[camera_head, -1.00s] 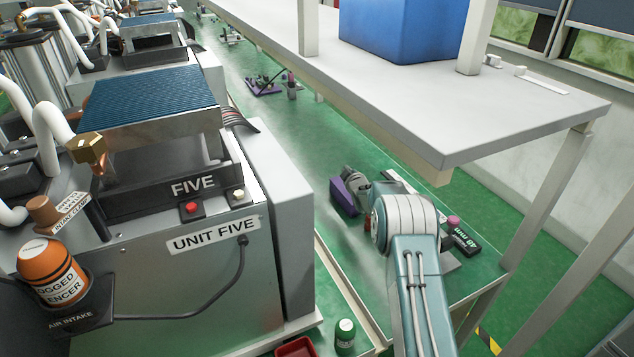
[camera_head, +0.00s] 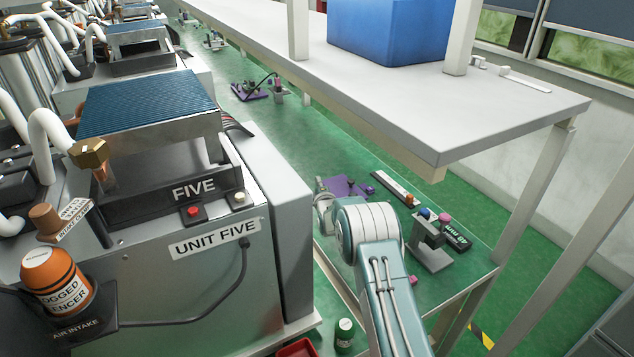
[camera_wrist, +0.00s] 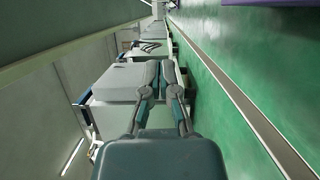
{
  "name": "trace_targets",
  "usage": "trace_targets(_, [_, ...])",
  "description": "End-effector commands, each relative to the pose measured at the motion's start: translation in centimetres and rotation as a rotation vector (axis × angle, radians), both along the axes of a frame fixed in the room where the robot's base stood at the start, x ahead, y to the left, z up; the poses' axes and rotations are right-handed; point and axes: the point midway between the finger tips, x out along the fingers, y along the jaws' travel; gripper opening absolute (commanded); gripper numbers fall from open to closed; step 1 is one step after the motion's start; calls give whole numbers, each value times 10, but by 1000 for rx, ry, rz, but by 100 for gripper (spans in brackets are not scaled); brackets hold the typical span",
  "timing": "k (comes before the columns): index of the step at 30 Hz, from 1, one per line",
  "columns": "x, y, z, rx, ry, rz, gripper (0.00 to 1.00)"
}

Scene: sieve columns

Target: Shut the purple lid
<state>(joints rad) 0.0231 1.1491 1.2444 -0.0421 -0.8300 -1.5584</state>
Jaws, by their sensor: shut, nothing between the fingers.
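A purple piece (camera_head: 346,187), which looks like the lid, lies low and roughly flat on the green bench, just beyond my arm in the head view. Its near left part is hidden by my wrist, so I cannot tell whether it is fully shut. A purple edge (camera_wrist: 275,3) shows at the top right of the wrist view. My gripper (camera_wrist: 159,70) is shut and empty, with its fingers together. It is apart from the purple edge in that view. In the head view my fingers are hidden or too small to make out.
The grey machine marked Unit Five (camera_head: 215,238) stands left of my arm. A white shelf (camera_head: 400,100) with a blue box (camera_head: 385,30) overhangs the bench. A grey bracket (camera_head: 430,243) stands right of my arm. A green can (camera_head: 344,334) and red tray (camera_head: 298,348) are low in front.

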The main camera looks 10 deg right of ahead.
Motion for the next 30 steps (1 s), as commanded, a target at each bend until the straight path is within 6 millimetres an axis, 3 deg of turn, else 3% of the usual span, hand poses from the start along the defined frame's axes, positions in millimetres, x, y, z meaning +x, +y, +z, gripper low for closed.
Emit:
trace_targets(3, [-3, 13, -7, -83, -26, 4, 0])
trace_targets(9, [-12, 46, -8, -76, -24, 3, 0])
trace_targets(28, [-112, 43, -11, -76, -22, 1, 0])
trace_targets(30, [-112, 43, 1, -48, -10, 2, 0])
